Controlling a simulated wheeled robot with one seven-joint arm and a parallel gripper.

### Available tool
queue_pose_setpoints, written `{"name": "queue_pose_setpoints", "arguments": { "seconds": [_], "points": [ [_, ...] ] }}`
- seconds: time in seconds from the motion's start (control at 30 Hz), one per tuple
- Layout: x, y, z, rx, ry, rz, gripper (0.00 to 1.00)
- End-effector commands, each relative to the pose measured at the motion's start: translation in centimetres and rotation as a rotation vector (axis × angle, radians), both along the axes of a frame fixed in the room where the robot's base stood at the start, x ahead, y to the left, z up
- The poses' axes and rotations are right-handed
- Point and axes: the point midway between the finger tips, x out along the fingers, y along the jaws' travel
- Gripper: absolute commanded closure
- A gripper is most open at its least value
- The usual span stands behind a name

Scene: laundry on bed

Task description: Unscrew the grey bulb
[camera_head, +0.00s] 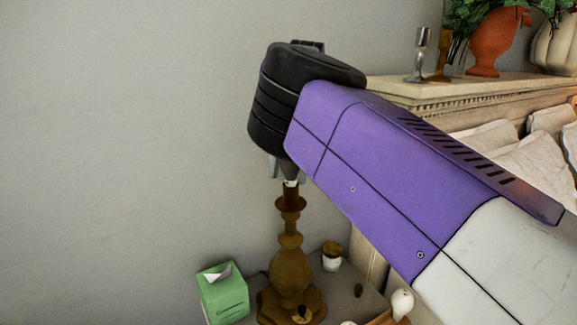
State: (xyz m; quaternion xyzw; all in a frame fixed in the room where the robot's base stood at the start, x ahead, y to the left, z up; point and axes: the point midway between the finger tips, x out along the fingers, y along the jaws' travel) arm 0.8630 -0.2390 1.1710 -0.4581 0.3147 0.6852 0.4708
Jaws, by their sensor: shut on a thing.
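A brown turned lamp base (290,270) stands upright on a grey bedside table. My gripper (288,178) points down right above the top of the lamp, below the black wrist of my purple and white arm. Only the tips of its fingers show, and they are shut at the lamp's socket. The grey bulb is mostly hidden by the fingers and my wrist. A small pale bit (291,183) shows between the fingertips and the socket; I cannot tell whether it is the bulb.
A green tissue box (224,296) stands left of the lamp, and a small jar (332,257) right of it. A shelf ledge (415,91) with candlesticks (419,57) and an orange vase (491,45) lies behind my arm. Pale pillows (530,150) are at the right. The left wall is bare.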

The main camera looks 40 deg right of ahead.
Motion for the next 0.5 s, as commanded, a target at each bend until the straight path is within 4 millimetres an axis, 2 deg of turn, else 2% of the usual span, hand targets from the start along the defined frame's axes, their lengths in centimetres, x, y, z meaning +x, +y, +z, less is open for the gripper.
{"name": "queue_pose_setpoints", "arguments": {
  "seconds": [0.03, 0.07, 0.13, 0.4, 0.5],
  "points": [
    [-0.04, -0.08, 0.0, -0.001, 0.0, -0.002, 0.88],
    [-0.03, -0.08, 0.0, -0.001, 0.0, -0.002, 0.47],
    [-0.04, -0.08, 0.01, -0.001, 0.0, -0.003, 0.34],
    [-0.01, -0.02, 0.01, 0.0, 0.0, -0.005, 0.34],
    [0.04, 0.07, 0.21, 0.002, 0.0, -0.076, 0.34]
  ]
}}
